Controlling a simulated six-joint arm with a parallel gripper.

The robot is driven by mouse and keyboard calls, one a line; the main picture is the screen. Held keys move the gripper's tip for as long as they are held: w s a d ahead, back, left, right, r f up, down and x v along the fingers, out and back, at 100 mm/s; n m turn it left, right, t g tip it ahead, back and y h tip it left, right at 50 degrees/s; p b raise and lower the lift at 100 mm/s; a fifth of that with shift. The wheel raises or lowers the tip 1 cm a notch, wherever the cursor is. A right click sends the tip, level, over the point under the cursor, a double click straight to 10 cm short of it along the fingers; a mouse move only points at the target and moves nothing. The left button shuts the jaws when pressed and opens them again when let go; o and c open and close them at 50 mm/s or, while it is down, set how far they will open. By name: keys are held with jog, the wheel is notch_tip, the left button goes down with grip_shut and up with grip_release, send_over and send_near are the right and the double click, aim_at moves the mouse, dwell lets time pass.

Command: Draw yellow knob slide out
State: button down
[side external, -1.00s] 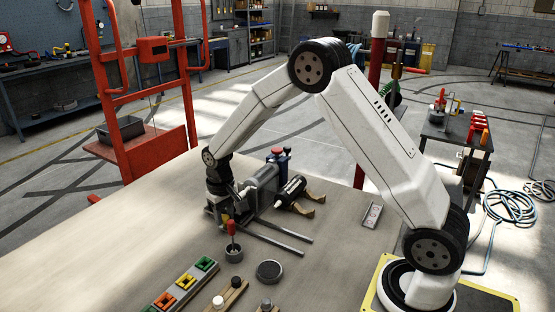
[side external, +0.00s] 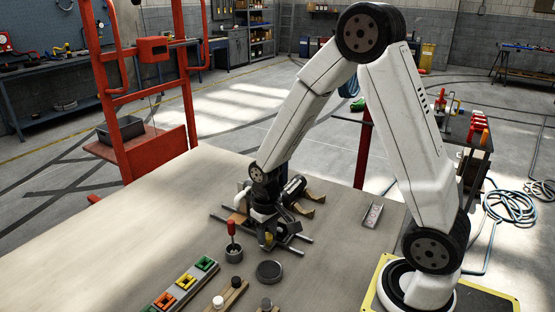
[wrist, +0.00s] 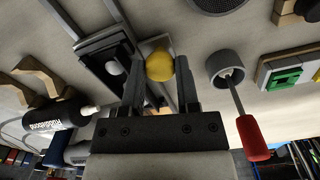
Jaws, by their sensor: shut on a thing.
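The yellow knob (wrist: 159,65) sits between my fingertips, with a finger on each side of it. It also shows in the side view (side external: 268,239), low under my wrist. My gripper (wrist: 159,72) is shut on it. The slide is on two parallel metal rails (side external: 292,250) lying along the table. My gripper and wrist hide most of the slide in the side view.
A red-handled screwdriver (side external: 231,230) stands in a grey cup (side external: 234,255) close beside the gripper. A dark cylinder (side external: 294,187) rests on wooden supports behind. A round dark dish (side external: 269,271) and a colored-block tray (side external: 184,284) lie in front. The table's left side is clear.

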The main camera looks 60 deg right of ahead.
jog(key=shift+s, duration=2.25)
jog(key=c, duration=0.6)
grip_release()
jog(key=shift+s, duration=0.1)
jog(key=shift+r, duration=0.2)
jog(key=shift+r, duration=3.75)
jog(key=shift+s+a+f+n+t, duration=0.2)
jog(key=shift+a+f+n+t, duration=0.25)
jog(key=shift+a, duration=0.3)
jog(key=shift+s+a+f+n+t, duration=0.2)
jog(key=shift+a+f+n+t, duration=0.15)
jog(key=shift+a, duration=0.4)
jog(key=shift+s+a+f+n+t, duration=0.2)
jog(key=shift+a+f+n+t, duration=0.25)
jog(key=shift+a, duration=0.3)
